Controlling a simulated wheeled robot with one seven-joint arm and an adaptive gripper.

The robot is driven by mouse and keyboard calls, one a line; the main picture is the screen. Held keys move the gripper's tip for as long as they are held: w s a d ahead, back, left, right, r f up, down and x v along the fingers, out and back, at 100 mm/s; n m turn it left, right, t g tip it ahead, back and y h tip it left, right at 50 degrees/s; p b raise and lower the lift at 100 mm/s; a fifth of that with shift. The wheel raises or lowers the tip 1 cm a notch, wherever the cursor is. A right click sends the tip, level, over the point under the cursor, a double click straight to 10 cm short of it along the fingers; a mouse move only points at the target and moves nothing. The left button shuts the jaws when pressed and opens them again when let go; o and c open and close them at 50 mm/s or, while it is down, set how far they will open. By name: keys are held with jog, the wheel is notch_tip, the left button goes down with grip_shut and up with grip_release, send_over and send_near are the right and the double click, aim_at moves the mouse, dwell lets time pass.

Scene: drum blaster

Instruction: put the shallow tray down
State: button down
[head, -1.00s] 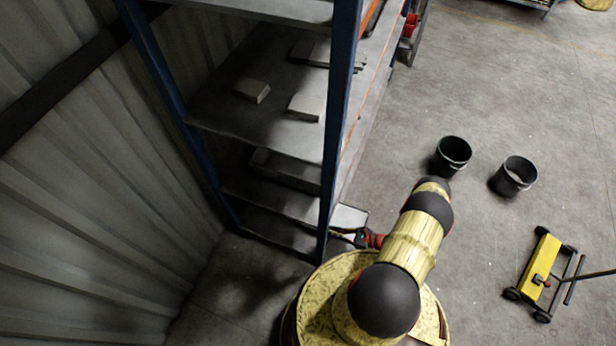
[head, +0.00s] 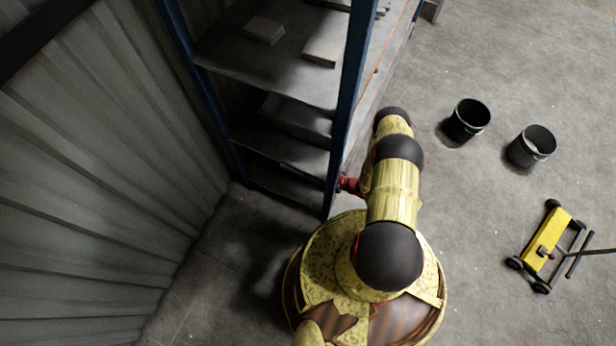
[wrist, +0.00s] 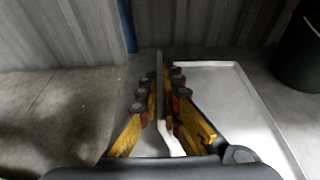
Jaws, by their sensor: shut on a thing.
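The shallow tray (wrist: 235,105) is pale grey with a low light rim. In the wrist view it reaches right from between my fingers. My gripper (wrist: 159,88) is shut on the tray's left edge, with yellow and dark fingers on both sides of it. In the head view only a red part near my gripper shows, beside the blue shelf post. The tray is not clearly seen there. I cannot tell whether its underside touches a surface.
The blue shelf post (head: 350,95) stands close to my arm. A shelf (head: 285,78) holds grey blocks (head: 264,30). A corrugated wall (head: 80,190) is at left. A dark round container (wrist: 300,50) stands beyond the tray. Two black buckets (head: 467,121) and a yellow cart (head: 547,240) stand on open floor.

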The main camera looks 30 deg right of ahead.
jog(key=shift+w+a, duration=0.2)
jog(key=shift+w, duration=0.1)
jog(key=shift+f+b, duration=1.15)
jog(key=shift+f, duration=0.6)
jog(key=c, duration=2.1)
grip_release()
jog(key=shift+o, duration=0.6)
